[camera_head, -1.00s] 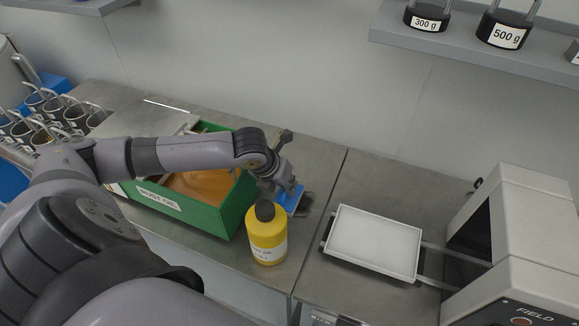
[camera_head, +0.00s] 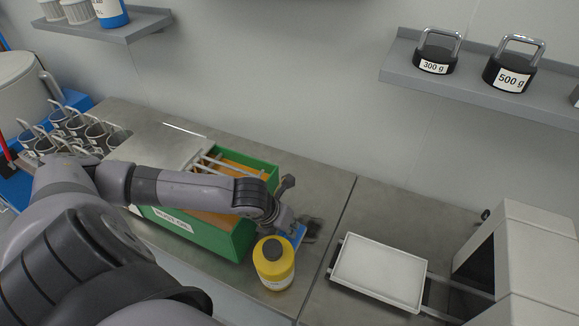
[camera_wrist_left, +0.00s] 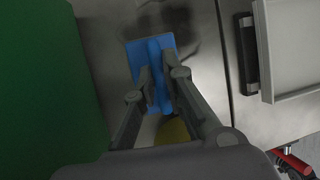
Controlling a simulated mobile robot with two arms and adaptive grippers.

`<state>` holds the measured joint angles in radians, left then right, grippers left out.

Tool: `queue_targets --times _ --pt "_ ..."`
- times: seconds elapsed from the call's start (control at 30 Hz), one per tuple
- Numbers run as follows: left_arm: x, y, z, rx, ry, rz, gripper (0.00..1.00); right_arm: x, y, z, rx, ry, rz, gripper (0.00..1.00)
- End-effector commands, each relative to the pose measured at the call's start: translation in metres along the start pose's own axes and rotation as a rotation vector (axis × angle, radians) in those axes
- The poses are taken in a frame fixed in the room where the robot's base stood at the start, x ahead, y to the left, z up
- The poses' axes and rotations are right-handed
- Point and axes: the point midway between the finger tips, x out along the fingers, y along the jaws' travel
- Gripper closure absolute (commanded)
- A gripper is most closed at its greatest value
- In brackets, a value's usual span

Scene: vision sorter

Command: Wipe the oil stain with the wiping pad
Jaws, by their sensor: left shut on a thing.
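My left gripper (camera_wrist_left: 161,80) is shut on the blue wiping pad (camera_wrist_left: 137,50), gripping a raised ridge on its back. In the head view the pad (camera_head: 299,235) shows just past my gripper (camera_head: 290,224), at the metal counter between the green bin and the tray. The dark oil stain (camera_wrist_left: 180,15) lies on the counter at the pad's far edge; it also shows in the head view (camera_head: 313,228), to the right of the pad. The pad partly covers the stain or borders it. My right gripper is not in view.
A yellow bottle (camera_head: 273,265) with a dark cap stands close in front of my gripper. The green oil bin (camera_head: 215,239) is on the left. A white tray (camera_head: 380,272) lies to the right, before a grey machine (camera_head: 535,250). Weights (camera_head: 510,66) sit on a shelf.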

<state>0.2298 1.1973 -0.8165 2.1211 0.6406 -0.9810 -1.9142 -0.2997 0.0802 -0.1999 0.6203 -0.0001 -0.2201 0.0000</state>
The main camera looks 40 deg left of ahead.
Motion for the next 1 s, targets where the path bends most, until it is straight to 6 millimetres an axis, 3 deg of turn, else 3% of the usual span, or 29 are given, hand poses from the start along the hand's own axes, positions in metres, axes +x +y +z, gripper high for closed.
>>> queue_targets --times 0.17,0.5,1.0 --pt "0.001 0.001 -0.004 -0.002 0.015 0.005 1.00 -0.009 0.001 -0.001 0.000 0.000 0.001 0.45" --pt "0.009 0.000 0.025 -0.003 0.008 0.003 1.00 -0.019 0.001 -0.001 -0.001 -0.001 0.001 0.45" --pt "0.021 0.000 0.053 -0.003 0.004 0.002 1.00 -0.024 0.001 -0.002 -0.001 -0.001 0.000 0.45"
